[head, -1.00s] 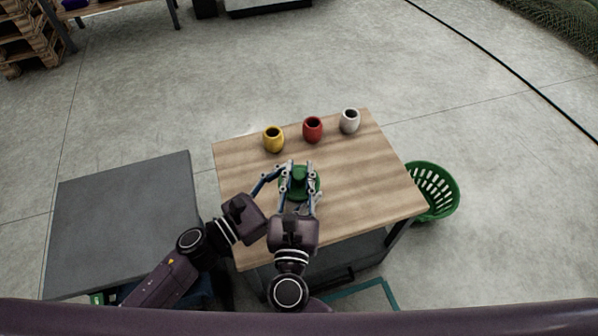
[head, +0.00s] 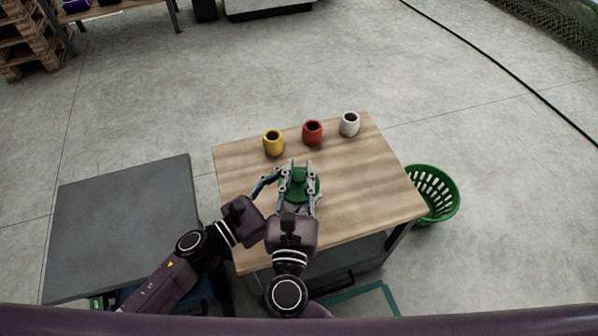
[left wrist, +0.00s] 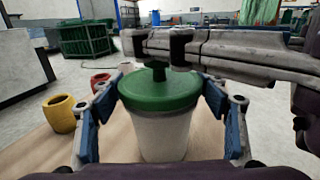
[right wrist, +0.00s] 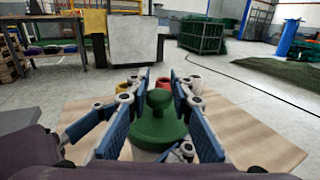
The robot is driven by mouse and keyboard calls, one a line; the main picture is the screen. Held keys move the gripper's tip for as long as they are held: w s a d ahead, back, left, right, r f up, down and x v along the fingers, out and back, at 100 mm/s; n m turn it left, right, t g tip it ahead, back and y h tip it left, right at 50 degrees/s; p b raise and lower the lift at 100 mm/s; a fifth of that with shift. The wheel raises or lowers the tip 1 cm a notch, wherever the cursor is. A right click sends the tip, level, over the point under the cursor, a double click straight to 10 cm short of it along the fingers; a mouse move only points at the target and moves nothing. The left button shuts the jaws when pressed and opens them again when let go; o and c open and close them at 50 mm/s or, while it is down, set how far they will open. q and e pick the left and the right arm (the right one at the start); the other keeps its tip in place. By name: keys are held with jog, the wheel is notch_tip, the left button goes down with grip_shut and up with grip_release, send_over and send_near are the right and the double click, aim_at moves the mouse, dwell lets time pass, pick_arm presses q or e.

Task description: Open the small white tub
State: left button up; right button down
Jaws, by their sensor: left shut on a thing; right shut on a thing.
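The small white tub (left wrist: 160,138) stands upright on the wooden table, its round green lid (left wrist: 150,92) seated on top in the left wrist view. My left gripper (left wrist: 162,98) has its blue-padded fingers on either side of the white body and is shut on it. My right gripper (right wrist: 158,76) comes in over the lid and is shut on the lid's green knob (right wrist: 159,101). In the head view the lid (head: 313,187) shows between the fingers, and the white body is mostly hidden beneath it.
A yellow cup (head: 273,146), a red cup (head: 313,134) and a white cup (head: 349,126) stand along the far edge of the wooden table (head: 375,185). A green basket (head: 440,192) is on the floor at right. The table's right side is clear.

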aim_at(299, 177)
pick_arm(q)
jog(key=shift+s+a+f, duration=0.1)
jog(key=shift+s+f, duration=0.1)
jog(key=shift+f, duration=0.3)
pick_arm(e)
jog(key=shift+a+r+m+h, duration=0.1)
jog(key=shift+r+m+h, duration=0.6)
jog(key=shift+h, duration=0.4)
pick_arm(q)
jog(key=shift+r, duration=0.1)
pick_arm(e)
jog(key=shift+f, duration=0.1)
pick_arm(q)
jog(key=shift+w+r, duration=0.1)
pick_arm(e)
jog(key=shift+r+n+y, duration=0.5)
jog(key=shift+n+y, duration=0.2)
jog(key=shift+y, duration=0.4)
pick_arm(q)
jog(key=shift+r, duration=0.1)
pick_arm(e)
jog(key=shift+r, duration=0.3)
jog(key=shift+r, duration=0.85)
